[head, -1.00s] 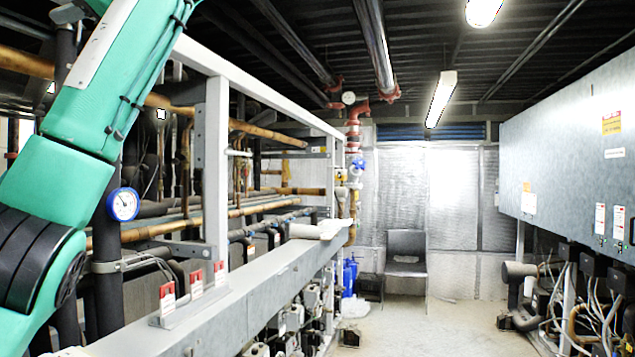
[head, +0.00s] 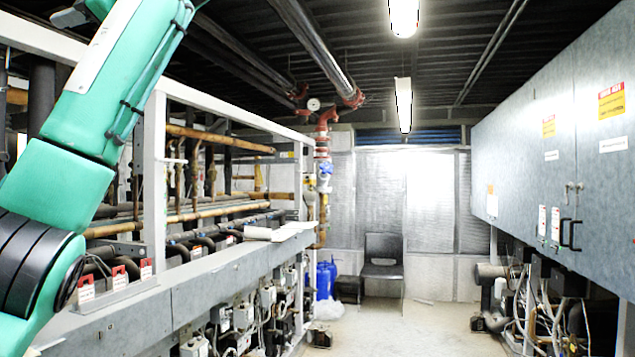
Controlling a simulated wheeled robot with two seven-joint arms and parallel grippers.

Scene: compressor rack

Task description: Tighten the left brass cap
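No brass cap can be made out in the head view. The compressor rack (head: 215,262) runs along the left side, with a long grey beam and copper-coloured pipes (head: 205,137) behind its upright frame. My green and black left arm covers the left edge of the view and hides part of the rack. Neither gripper shows.
Red and white tags (head: 118,277) stand on the rack's beam. Grey cabinets (head: 560,140) hang along the right, with cables and pipes below. A chair (head: 382,265) and blue containers (head: 325,279) stand at the far end. The aisle floor (head: 400,328) between is clear.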

